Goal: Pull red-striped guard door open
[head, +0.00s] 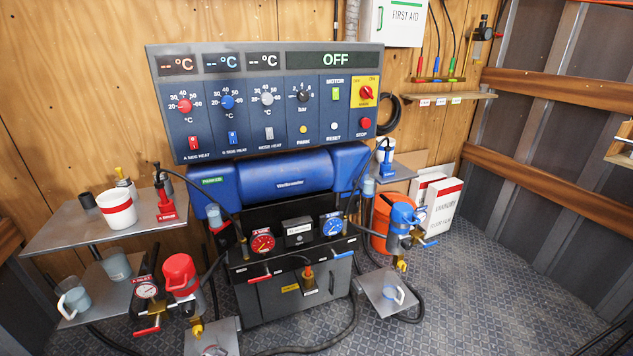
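I cannot make out a red-striped guard door with certainty. A white box-like thing with a red stripe (446,206) and dark lettering stands on the floor right of the machine; its text is too small to read surely. The machine has a dark blue control panel (310,148), whose display reads OFF, above a blue cylindrical body (288,176). Below it is a black front with a red gauge (262,242), a blue gauge (332,226) and a dark lower cabinet (290,294). Neither of my grippers is in view.
A grey shelf (62,226) at left holds a white bucket with a red band (117,209). A red-topped pump (181,273) and a blue-topped pump (402,216) flank the machine. Hoses cross the floor. An orange bucket (380,226) stands behind. Patterned floor (510,270) at right is clear.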

